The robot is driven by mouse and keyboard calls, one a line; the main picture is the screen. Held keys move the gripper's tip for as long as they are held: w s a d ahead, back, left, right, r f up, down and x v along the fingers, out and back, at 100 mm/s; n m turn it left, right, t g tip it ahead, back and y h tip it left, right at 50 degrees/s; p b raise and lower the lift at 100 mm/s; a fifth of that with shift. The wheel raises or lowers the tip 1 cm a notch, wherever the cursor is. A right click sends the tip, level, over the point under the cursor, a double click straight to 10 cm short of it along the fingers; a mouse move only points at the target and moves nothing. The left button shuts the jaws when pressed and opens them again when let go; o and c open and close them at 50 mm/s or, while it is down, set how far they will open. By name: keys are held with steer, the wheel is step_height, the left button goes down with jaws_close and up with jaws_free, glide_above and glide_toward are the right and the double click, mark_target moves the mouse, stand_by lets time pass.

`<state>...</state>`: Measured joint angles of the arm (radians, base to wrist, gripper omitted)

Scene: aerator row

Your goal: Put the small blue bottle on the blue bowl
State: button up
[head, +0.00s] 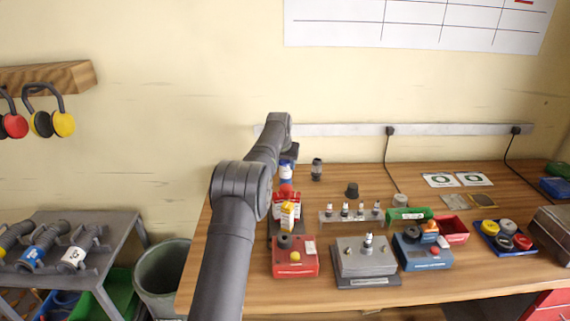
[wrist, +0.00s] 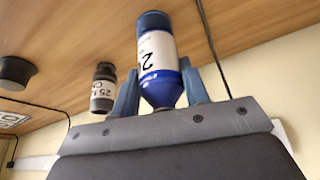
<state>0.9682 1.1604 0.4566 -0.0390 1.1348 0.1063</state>
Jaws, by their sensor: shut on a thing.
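The small blue bottle (wrist: 160,55) has a white label and a tapered blue end. In the wrist view it sits between the two fingers of my gripper (wrist: 160,90), which is shut on it near the tapered end. In the head view the bottle (head: 287,172) is at the back left of the table, beneath my gripper (head: 289,153), partly hidden by my arm. I cannot tell whether it touches the table. I cannot make out a clear blue bowl; a blue tray (head: 484,226) with several round pieces stands at the right.
A small dark bottle (head: 316,170) with a pale label stands just right of the blue bottle; it also shows in the wrist view (wrist: 103,88). A black knob-like piece (head: 352,190), a rack (head: 330,217) and several boxes crowd the middle. Cables hang from the wall.

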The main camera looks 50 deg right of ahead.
steer(key=o, duration=1)
steer(key=shift+f, duration=0.1)
steer(key=v, duration=1.2)
